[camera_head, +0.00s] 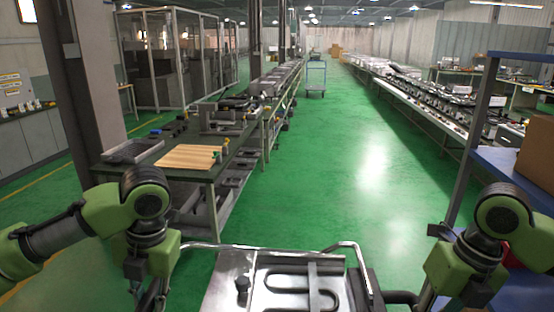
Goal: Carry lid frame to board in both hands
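A silver metal frame-like piece (225,285) with a dark bent heating tube (318,285) lies low in front of me, cut off by the bottom edge; I take it for the lid frame. A light wooden board (188,157) lies flat on the near end of the dark workbench at left, well ahead of the frame. My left gripper (150,292) is at the frame's left, pointing down, its tips cut off. My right gripper (425,298) is at the right, mostly below the picture edge. Whether either one grips anything cannot be seen.
The workbench (128,172) holds a grey tray (132,150) left of the board and small green and yellow-handled items at its right. A bent metal rail (300,247) runs behind the frame. A blue shelf (510,165) with a cardboard box (537,155) stands right.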

